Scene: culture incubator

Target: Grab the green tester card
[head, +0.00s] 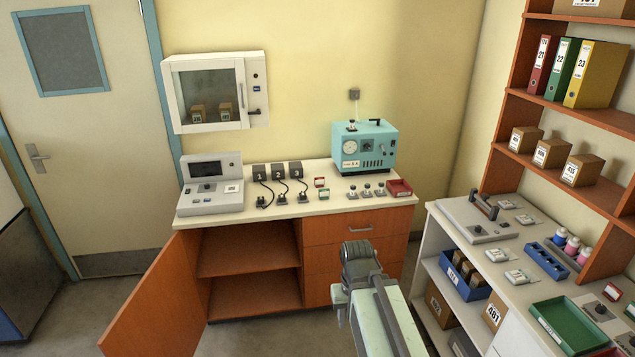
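A small card with a green edge (323,195) lies flat on the white top of the wooden cabinet, just in front of a similar red-edged card (320,182). Another small green-edged card (630,311) shows partly at the right picture edge, on the white side counter. The print on these cards is too small to read. My arm reaches up from the bottom of the picture, and its dark grey end part (360,263) shows in front of the cabinet drawers, apart from the cards. The fingers cannot be made out clearly, so I cannot tell whether my gripper is open or shut.
Black numbered adapters with cables (279,172) and a grey console (209,188) stand left of the cards. A teal device (363,147), small switches and a red tray (399,188) are to the right. The cabinet door (165,300) hangs open into the room. A green tray (537,312) sits on the side counter.

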